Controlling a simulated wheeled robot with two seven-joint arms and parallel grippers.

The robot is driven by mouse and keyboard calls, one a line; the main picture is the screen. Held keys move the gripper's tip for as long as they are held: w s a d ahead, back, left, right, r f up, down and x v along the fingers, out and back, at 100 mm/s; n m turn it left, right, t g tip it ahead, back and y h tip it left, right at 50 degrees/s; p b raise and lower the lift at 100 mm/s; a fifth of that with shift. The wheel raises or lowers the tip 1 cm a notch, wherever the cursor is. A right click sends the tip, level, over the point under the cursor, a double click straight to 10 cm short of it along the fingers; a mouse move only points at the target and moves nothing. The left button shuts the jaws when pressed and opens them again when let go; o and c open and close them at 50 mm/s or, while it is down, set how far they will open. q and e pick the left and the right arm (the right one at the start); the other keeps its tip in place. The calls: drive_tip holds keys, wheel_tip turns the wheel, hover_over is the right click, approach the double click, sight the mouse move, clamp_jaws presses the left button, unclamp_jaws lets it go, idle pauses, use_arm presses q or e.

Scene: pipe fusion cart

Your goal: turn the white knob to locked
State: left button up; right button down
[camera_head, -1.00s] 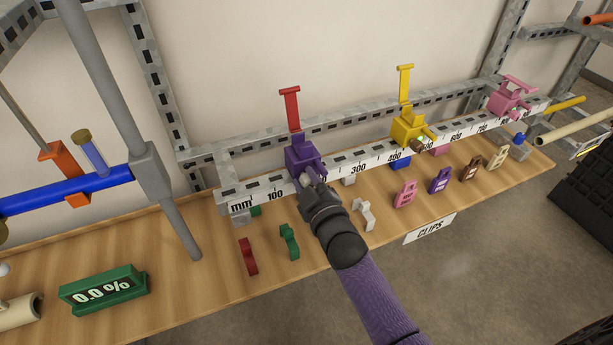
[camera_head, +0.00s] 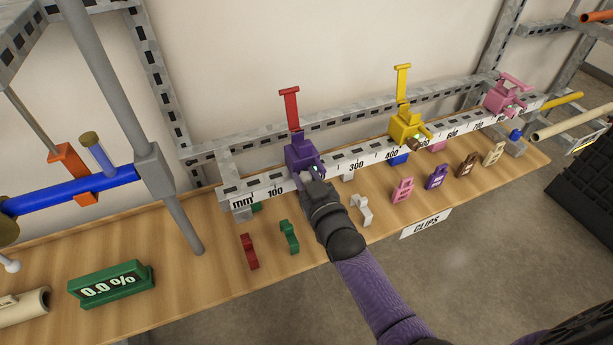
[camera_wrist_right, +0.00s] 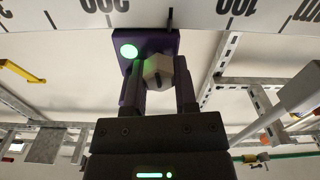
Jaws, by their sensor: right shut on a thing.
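The white knob (camera_wrist_right: 158,73) sits on the front of the purple clamp (camera_head: 302,153), which is mounted on the mm ruler rail (camera_head: 260,189). In the right wrist view the knob is faceted with a dark mark, and a green lamp (camera_wrist_right: 129,51) glows beside it on the clamp (camera_wrist_right: 158,42). My right gripper (camera_head: 312,184) reaches up to the clamp from below and hides the knob in the head view. In the wrist view its fingers (camera_wrist_right: 159,84) are shut on the knob, one on each side. The clamp's red lever (camera_head: 290,108) stands upright. My left gripper is out of view.
A yellow clamp (camera_head: 406,122) and a pink clamp (camera_head: 502,97) sit farther right on the rail. Several small clips, including a green one (camera_head: 289,237) and a white one (camera_head: 361,210), are on the wooden shelf below. A grey post (camera_head: 150,165) stands left.

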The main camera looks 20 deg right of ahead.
drive_tip(key=shift+f, duration=0.15)
drive_tip(key=shift+c, duration=2)
unclamp_jaws()
